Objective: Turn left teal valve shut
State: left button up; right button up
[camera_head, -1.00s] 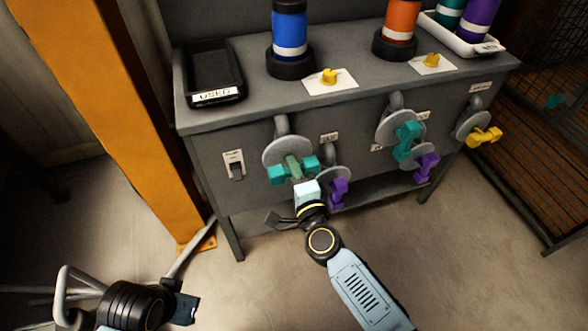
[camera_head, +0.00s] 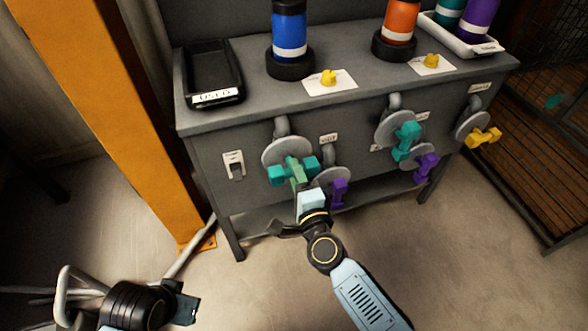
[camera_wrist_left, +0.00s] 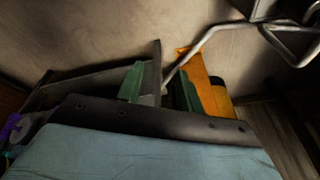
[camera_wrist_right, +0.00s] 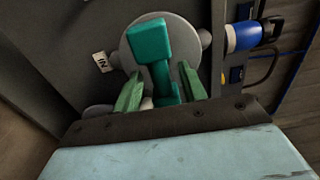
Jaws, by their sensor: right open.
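The left teal valve (camera_head: 277,176) sits on a round grey plate on the front of the tank cabinet, its handle lying nearly crosswise in the head view. In the right wrist view, the teal handle (camera_wrist_right: 150,42) reaches down between the green fingers of my right gripper (camera_wrist_right: 157,85), which stand apart on either side of it. The right gripper (camera_head: 299,183) is open just in front of the valve; I cannot tell whether a finger touches the handle. My left gripper (camera_wrist_left: 160,85) is open and empty, low at the left in the head view.
A purple valve (camera_head: 338,192) is close right of the right gripper. Another teal valve (camera_head: 406,141), a purple one (camera_head: 426,166) and a yellow one (camera_head: 484,138) are further right. An orange post (camera_head: 120,120) stands left of the cabinet. Open floor lies in front.

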pick_arm(q)
jog(key=f, duration=0.1)
jog(key=a+f+p, duration=0.1)
jog(key=f, duration=0.2)
jog(key=shift+a+f, duration=0.2)
jog(key=shift+a, duration=0.2)
pick_arm(e)
jog(key=v, duration=1.1)
jog(key=shift+s, duration=0.25)
pick_arm(q)
jog(key=shift+p, duration=0.3)
pick_arm(e)
jog(key=shift+d+r, duration=0.1)
